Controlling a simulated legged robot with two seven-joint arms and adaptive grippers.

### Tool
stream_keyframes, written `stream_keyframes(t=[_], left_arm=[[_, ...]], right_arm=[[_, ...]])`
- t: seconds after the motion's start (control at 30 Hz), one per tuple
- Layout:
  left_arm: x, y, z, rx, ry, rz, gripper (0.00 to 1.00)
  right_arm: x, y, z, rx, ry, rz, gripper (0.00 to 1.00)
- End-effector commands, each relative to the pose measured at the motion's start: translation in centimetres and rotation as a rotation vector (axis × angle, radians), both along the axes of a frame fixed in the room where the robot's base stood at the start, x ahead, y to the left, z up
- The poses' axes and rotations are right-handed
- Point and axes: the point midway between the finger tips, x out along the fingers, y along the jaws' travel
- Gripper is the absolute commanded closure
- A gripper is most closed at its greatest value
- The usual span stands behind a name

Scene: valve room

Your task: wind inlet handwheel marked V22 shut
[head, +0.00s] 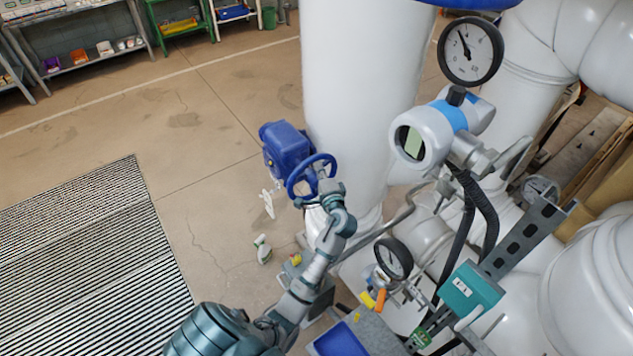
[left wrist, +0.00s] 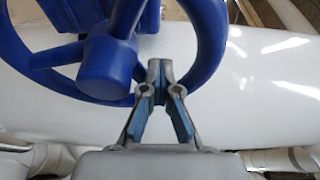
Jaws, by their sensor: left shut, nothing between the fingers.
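A blue handwheel (head: 291,183) sits on a blue valve actuator box (head: 288,146) beside the thick white pipe. No V22 mark can be read on it. My left gripper (head: 328,187) is at the wheel's lower right rim. In the left wrist view the blue wheel (left wrist: 207,50) fills the upper left, with its hub left of the fingers. The left gripper (left wrist: 160,70) is shut and empty, its tips together and overlapping the lower rim in the picture. Whether they touch the rim I cannot tell. My right gripper is in neither view.
The large white pipe (head: 350,90) stands right behind the wheel. A dial gauge (head: 470,51), a transmitter (head: 412,143) and a lower gauge (head: 393,258) crowd the right side. A small white handwheel (head: 268,204) is left of the blue one. The floor at left is mostly clear, with a grating (head: 90,260).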

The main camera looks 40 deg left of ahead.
Motion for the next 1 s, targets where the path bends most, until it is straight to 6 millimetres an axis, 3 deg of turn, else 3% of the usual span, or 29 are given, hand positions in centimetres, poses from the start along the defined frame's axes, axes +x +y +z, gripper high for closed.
stream_keyframes(t=[1.0], left_arm=[[1.9, -0.6, -1.9, -0.001, 0.002, -0.001, 1.0]], right_arm=[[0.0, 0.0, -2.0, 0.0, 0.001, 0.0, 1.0]])
